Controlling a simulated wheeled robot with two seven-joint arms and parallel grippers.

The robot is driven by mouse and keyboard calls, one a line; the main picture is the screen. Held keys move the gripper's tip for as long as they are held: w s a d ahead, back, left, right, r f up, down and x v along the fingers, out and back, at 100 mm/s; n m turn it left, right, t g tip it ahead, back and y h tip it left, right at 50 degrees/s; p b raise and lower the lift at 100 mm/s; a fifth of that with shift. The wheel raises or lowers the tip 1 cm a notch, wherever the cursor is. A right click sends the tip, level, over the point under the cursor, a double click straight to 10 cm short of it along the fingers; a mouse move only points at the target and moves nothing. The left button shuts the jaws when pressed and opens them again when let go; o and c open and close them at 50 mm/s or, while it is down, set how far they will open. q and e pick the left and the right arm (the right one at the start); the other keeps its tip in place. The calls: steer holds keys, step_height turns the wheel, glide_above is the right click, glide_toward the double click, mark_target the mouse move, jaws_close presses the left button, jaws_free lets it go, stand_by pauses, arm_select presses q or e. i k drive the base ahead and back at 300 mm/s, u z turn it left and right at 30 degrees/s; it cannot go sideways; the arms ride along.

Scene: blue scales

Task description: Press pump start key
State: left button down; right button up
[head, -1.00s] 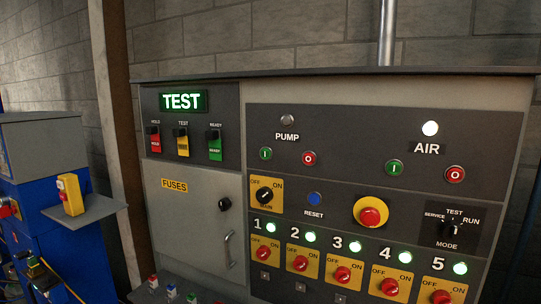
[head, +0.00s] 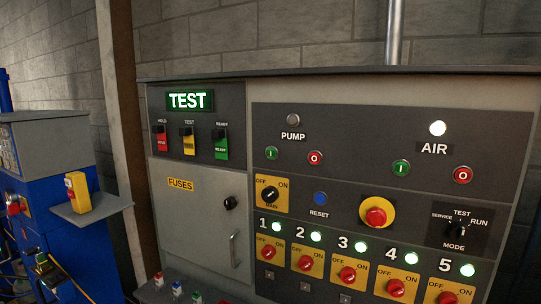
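The pump start key is the green round button marked I (head: 271,153), under the PUMP label (head: 292,136) on the dark upper panel in the head view. The red O button (head: 315,157) sits just to its right. The pump lamp (head: 293,120) above the label is grey and unlit. Neither of my grippers shows in the view, so nothing touches the key.
The AIR lamp (head: 437,128) is lit white, above its own green (head: 401,168) and red (head: 463,175) buttons. A yellow-ringed red mushroom button (head: 376,212) protrudes below. A shelf (head: 110,205) with a yellow box (head: 78,192) juts out at left.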

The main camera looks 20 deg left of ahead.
mark_target(272, 153)
steer(key=z, duration=1.95)
steer(key=k, duration=0.4)
steer(key=u, duration=1.15)
